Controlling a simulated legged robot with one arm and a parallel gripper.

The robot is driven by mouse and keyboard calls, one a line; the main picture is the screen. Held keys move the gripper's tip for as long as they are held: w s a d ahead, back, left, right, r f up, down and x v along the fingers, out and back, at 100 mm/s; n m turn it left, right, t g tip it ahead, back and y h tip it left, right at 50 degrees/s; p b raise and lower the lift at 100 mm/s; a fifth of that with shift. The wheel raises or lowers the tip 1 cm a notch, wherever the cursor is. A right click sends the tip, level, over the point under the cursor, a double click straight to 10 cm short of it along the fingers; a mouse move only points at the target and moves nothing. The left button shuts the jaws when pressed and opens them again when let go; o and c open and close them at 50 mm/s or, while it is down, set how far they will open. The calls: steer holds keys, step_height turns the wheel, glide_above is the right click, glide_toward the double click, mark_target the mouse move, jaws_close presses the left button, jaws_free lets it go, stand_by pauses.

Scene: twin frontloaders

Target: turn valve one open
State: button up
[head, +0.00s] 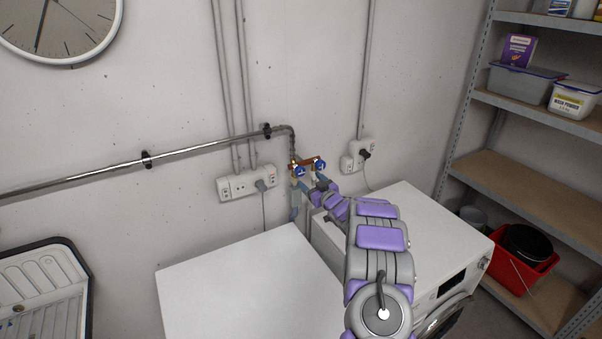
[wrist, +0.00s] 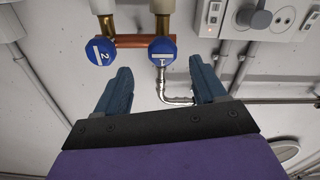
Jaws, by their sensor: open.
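Valve one (wrist: 162,52) is a round blue knob marked 1 on a copper pipe, seen at the upper middle of the wrist view. It is the left of two blue knobs (head: 299,171) in the head view. Valve two (wrist: 102,52), a blue knob marked 2, sits beside it and also shows in the head view (head: 320,165). My gripper (wrist: 163,80) is open and empty. Its fingers are spread, with valve one above the gap between them in the wrist view; contact is not visible. In the head view my gripper (head: 309,184) is small, just below the knobs.
Two white machines (head: 235,285) (head: 445,230) stand below the valves. Wall sockets (head: 233,187) (head: 350,163) flank the pipes. A metal pipe (head: 200,149) runs along the wall. A shelf (head: 545,195) stands at right, a sink (head: 45,290) at left.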

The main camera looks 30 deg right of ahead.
mark_target(302, 173)
steer(key=w, duration=0.5)
steer(key=shift+w+a+r, duration=0.1)
steer(key=shift+r, duration=0.05)
steer(key=shift+w, duration=0.95)
steer(key=shift+w+d, duration=0.2)
steer(key=shift+w, duration=0.25)
steer(key=c, duration=1.1)
steer(key=shift+o, duration=0.2)
